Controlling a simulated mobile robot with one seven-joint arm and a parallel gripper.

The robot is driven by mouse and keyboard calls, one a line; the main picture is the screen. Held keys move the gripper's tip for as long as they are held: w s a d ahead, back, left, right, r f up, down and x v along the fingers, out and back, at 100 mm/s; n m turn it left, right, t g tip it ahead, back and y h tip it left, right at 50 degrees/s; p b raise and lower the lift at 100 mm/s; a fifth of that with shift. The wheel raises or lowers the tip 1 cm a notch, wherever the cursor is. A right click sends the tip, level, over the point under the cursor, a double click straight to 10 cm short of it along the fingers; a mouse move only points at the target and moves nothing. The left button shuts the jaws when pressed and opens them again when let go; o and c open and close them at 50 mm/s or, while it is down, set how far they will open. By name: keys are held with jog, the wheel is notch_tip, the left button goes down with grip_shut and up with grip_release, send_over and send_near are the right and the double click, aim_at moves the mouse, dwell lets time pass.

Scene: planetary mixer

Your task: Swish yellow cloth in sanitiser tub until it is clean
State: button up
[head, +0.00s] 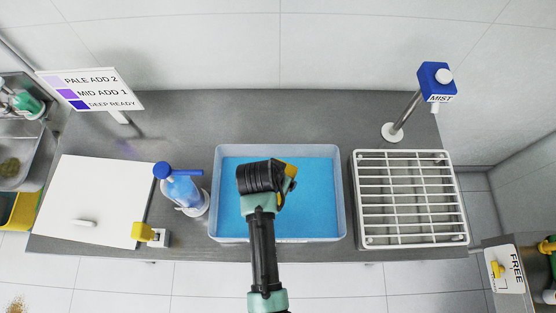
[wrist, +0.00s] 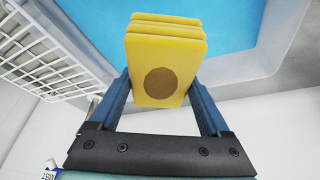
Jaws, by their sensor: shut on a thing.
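The sanitiser tub (head: 340,200) is a pale translucent box of bright blue liquid in the middle of the counter. My gripper (wrist: 160,92) is shut on the folded yellow cloth (wrist: 168,55), which has a round brown stain on the face toward the wrist camera. In the head view my gripper (head: 290,175) is over the tub, and the arm hides most of the cloth (head: 291,167). In the wrist view the tub's liquid (wrist: 215,25) shows behind the cloth. I cannot tell whether the cloth's far end touches the liquid.
A white wire rack (head: 410,200) stands right of the tub, with a blue MIST dispenser (head: 436,80) behind it. A blue-capped bottle (head: 183,190) is close on the left. A white board (head: 95,200) and a PALE/MID/DEEP sign (head: 90,90) are further left.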

jog(key=shift+w+r+m+p, duration=0.2)
jog(key=shift+r+m+p, duration=0.25)
jog(key=shift+r, duration=0.1)
jog(key=shift+f, duration=0.1)
notch_tip(320, 180, down, 16)
jog(key=b, duration=1.3)
jog(key=shift+a, duration=1.3)
jog(key=shift+d, duration=0.1)
jog(key=shift+d+p, duration=0.4)
jog(key=shift+d, duration=2.05)
